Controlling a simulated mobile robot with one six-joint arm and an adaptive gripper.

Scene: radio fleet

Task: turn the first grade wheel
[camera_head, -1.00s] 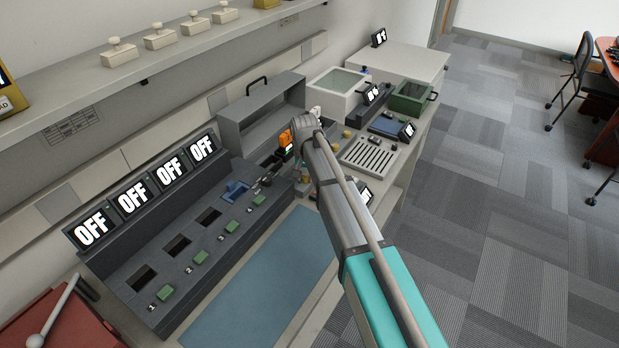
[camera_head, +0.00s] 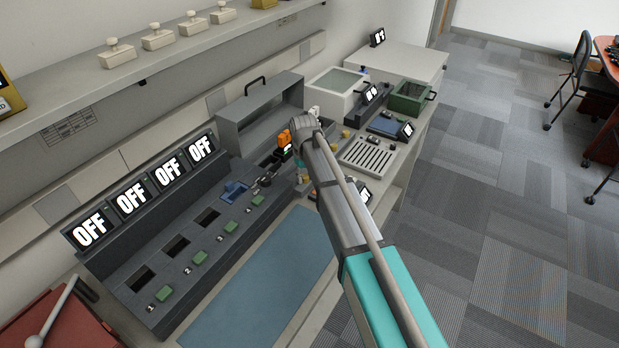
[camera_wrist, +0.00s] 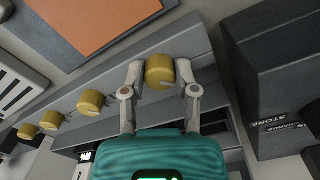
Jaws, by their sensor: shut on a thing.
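The grade wheels are yellow round knobs in a row on a grey panel in the wrist view. My gripper (camera_wrist: 160,78) is shut on the yellow knob at the right end of the row (camera_wrist: 160,70), with one finger on each side of it. Several more yellow knobs, such as the one beside it (camera_wrist: 91,101), run down to the left, clear of the fingers. In the head view my arm hides most of the panel and the held knob. I cannot tell from the views how far the knob is turned.
A dark block marked STORE (camera_wrist: 275,80) stands close to the right of my gripper. An orange-topped board (camera_wrist: 100,22) lies beyond the knobs. A dark console (camera_head: 195,250) with OFF displays and a slotted grey panel (camera_head: 366,158) flank my arm.

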